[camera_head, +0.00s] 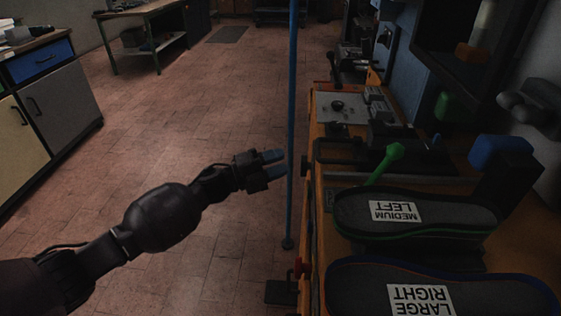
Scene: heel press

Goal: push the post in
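A thin blue upright post (291,110) runs from the top of the view down to a dark foot near the floor, beside the orange-edged bench. My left gripper (276,163) is just left of it, its two blue-tipped fingers pointing right with a small gap between them and nothing visible in it. I cannot tell whether the fingertips touch the post. On the press, a green-knobbed lever (385,162) leans up behind a sole-shaped pad marked MEDIUM LEFT (350,212). A second pad marked LARGE RIGHT (352,285) is nearer. My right gripper is out of view.
A blue block (500,150) rises at the far right. The tiled floor (190,110) is open at left, with a drawer cabinet (50,100) beyond.

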